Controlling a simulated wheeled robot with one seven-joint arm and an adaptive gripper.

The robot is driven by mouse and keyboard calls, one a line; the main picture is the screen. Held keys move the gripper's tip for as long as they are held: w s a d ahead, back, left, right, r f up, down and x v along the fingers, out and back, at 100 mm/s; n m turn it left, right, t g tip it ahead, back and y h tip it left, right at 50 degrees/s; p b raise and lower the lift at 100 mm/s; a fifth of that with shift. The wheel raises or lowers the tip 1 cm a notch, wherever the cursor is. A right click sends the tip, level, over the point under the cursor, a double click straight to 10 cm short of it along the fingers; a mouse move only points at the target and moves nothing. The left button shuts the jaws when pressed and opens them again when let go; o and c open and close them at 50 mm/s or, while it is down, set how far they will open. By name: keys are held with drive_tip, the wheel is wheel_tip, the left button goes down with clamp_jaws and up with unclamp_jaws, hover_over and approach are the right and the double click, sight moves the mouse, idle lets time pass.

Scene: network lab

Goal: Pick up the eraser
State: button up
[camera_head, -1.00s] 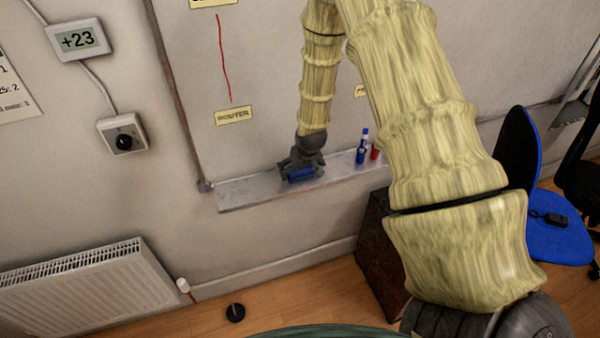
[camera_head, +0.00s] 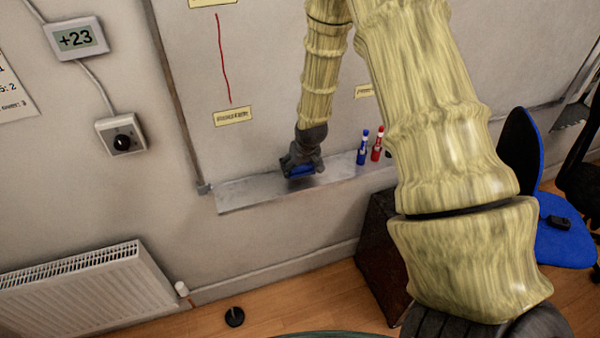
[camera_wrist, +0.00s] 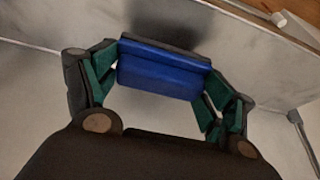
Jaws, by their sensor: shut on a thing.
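The eraser (camera_head: 302,171) is a blue block with a dark layer along one side. It also shows in the wrist view (camera_wrist: 160,70), held between two green-padded fingers. My gripper (camera_head: 301,166) is shut on it, one finger at each end. In the head view the eraser is just above the metal ledge (camera_head: 250,191) of the whiteboard, with a dark shadow below it. My gripper hides part of the eraser in the head view.
A blue marker (camera_head: 363,146) and a red marker (camera_head: 377,145) stand upright on the ledge to the right. The ledge's left part is bare. A white radiator (camera_head: 85,290) is on the wall below left. A dark cabinet (camera_head: 382,255) stands under the ledge.

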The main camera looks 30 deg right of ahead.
drive_tip(key=shift+r, duration=0.4)
drive_tip(key=s+a+r+b, duration=0.2)
drive_tip(key=s+b, duration=0.4)
drive_tip(key=s, duration=0.9)
drive_tip(key=shift+s+a, duration=0.35)
drive_tip(key=shift+a, duration=0.3)
